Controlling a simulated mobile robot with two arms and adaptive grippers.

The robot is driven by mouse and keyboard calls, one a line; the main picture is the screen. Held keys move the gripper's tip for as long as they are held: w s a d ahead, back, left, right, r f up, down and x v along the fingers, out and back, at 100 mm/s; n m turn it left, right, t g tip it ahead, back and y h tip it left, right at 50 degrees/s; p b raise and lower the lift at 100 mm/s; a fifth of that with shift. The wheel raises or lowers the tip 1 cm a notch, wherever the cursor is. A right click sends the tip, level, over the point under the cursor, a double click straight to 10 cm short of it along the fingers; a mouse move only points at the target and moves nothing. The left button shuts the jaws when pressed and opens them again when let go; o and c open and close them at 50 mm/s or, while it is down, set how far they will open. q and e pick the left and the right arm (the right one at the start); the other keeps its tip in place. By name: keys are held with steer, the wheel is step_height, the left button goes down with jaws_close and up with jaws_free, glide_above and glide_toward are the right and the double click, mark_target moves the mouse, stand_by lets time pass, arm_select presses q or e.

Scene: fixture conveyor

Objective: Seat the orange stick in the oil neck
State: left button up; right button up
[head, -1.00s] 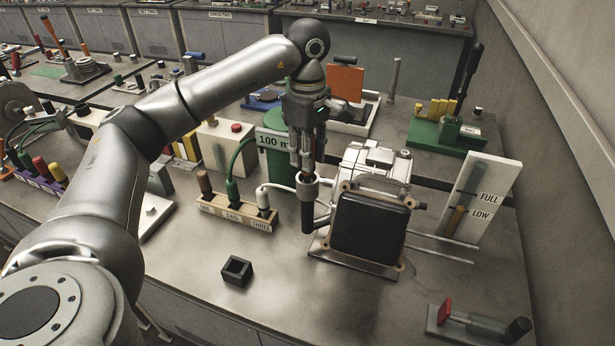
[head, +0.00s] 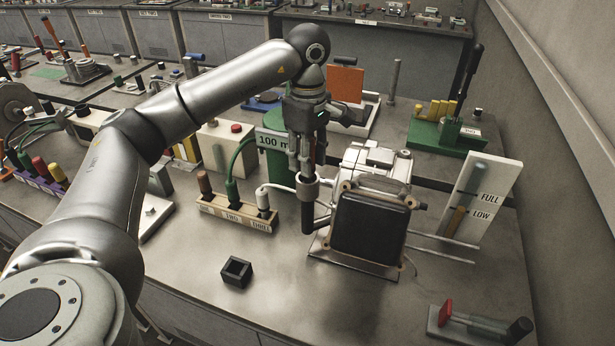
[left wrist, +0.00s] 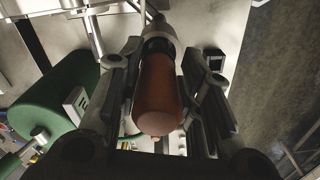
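The orange stick's rounded, brown-orange handle (left wrist: 160,95) stands upright in the left wrist view, in line with the grey collar of the oil neck (left wrist: 157,28). In the head view the neck (head: 308,188) is a grey ring on a black tube beside the engine block (head: 370,225). My left gripper (head: 306,165) points down just above the neck. Its fingers stand on either side of the handle with narrow gaps, so it is open around the stick. The stick's lower end is hidden in the neck; its depth cannot be told. My right gripper is not in view.
A FULL/LOW level board (head: 482,195) stands right of the engine. A plug block (head: 238,213) with cables and a green 100 m container (head: 277,160) stand to the left. A black square socket (head: 236,271) lies in front, with bare bench around it.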

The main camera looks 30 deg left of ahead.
arm_select(q)
steer(key=shift+o, duration=1.2)
steer(key=shift+w, duration=0.1)
steer(key=shift+r, duration=0.15)
step_height(320, 180, up, 12)
steer(key=shift+f, duration=0.1)
